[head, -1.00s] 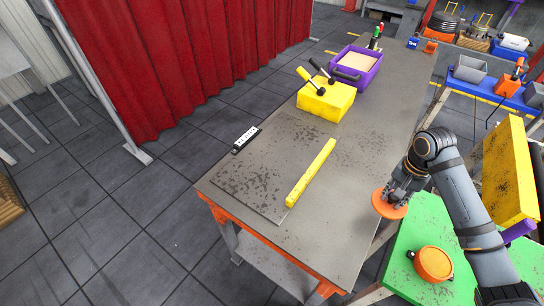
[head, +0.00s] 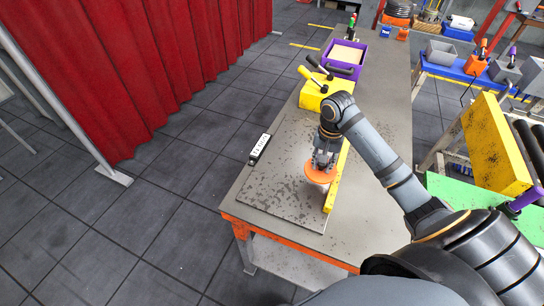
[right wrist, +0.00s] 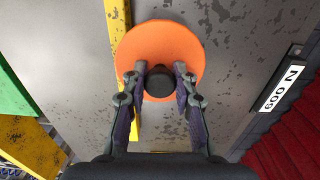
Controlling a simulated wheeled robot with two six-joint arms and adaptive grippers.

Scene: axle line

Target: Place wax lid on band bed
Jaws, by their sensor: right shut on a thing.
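The wax lid is an orange disc (head: 321,175) with a dark round knob (right wrist: 160,80). My right gripper (head: 324,160) is shut on the knob, which the right wrist view shows between the two fingers (right wrist: 160,84). The lid is held over the flat grey speckled plate (head: 265,190) on the table, near a yellow bar (head: 331,196), and hides part of that bar. Its height above the plate is hard to tell. Nothing is marked as the band bed; this plate may be it. My left gripper is not in view.
A black block with a white label (head: 259,149) sits at the plate's left edge. A yellow box with levers (head: 312,96) and a purple bin (head: 344,58) stand farther back. A green surface (head: 470,197) and yellow panel (head: 497,143) are at right. The plate's left part is clear.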

